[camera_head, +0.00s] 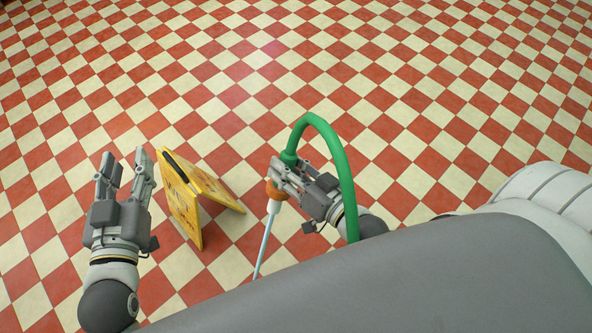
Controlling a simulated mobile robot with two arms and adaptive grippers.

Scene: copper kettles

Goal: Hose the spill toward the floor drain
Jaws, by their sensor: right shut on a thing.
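A green hose (328,131) arches up and over my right gripper (279,172). The gripper is shut on the hose's nozzle (273,206), which has an orange collar and a pale tip pointing down. A thin, pale blue-white stream (263,248) runs from the tip down toward the bottom of the picture, where my grey body hides its lower end. My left gripper (125,160) is open and empty, with its fingers apart. I cannot make out a spill or a floor drain in this view.
A yellow folding floor sign (183,203) stands between my two grippers, close to the right of the left one. The red and cream checkered floor (420,80) is clear ahead and to both sides. A faint pinkish sheen lies on the tiles ahead.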

